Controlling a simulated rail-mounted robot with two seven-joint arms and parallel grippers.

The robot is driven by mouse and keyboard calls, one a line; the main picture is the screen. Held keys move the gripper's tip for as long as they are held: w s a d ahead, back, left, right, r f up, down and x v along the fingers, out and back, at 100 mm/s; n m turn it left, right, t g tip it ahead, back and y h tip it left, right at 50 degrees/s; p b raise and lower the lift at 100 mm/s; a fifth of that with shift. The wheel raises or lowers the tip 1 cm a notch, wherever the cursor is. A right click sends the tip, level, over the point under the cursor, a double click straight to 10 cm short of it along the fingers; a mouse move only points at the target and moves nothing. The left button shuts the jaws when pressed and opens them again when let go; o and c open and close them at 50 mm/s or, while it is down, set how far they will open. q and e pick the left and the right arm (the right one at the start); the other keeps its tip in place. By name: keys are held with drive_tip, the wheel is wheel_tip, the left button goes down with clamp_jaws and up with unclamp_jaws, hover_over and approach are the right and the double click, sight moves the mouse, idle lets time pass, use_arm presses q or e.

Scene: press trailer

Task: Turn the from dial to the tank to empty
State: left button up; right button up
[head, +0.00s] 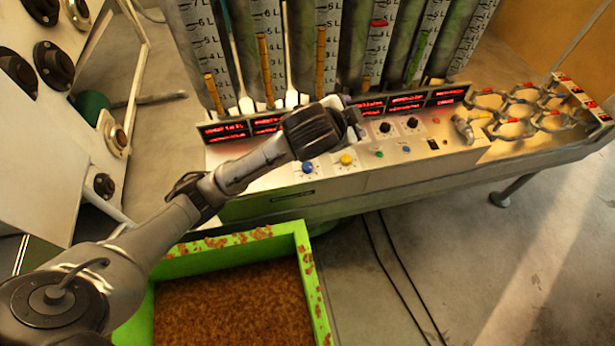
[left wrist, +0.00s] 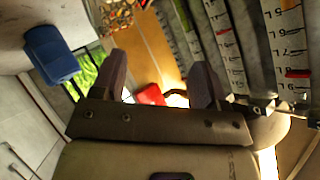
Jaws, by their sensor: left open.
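The control console (head: 290,185) stands in the middle of the head view. Its panel carries two black dials (head: 385,127) (head: 412,122), a blue knob (head: 308,167) and a yellow knob (head: 346,160). I cannot read which dial is the from dial. Graduated tanks (head: 345,40) stand behind it, with coloured level markers. My left gripper (head: 354,120) is over the panel, left of the black dials, and looks apart from them. It hides part of the panel and displays. In the left wrist view the left gripper (left wrist: 160,82) is open, with nothing between its fingers. My right gripper is out of view.
Red-lit displays (head: 408,103) run along the console's back. Metal valve loops (head: 520,110) stand at its right end. A green bin (head: 318,290) with brown contents is below, and a cabinet with black knobs (head: 52,65) is at left.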

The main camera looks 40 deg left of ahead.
use_arm(q)
drive_tip(key=w+a+f+m+g+y+b, duration=0.2)
drive_tip(key=w+a+f+b, duration=0.3)
drive_tip(key=w+f, duration=0.1)
drive_tip(key=m+g+h, duration=0.3)
drive_tip(key=m+g, duration=0.7)
drive_tip(key=m, duration=0.2)
hover_over(307, 165)
wheel_tip(307, 165, down, 14)
wheel_tip(307, 165, down, 13)
drive_tip(key=shift+f+b, duration=0.15)
drive_tip(key=shift+b, duration=1.1)
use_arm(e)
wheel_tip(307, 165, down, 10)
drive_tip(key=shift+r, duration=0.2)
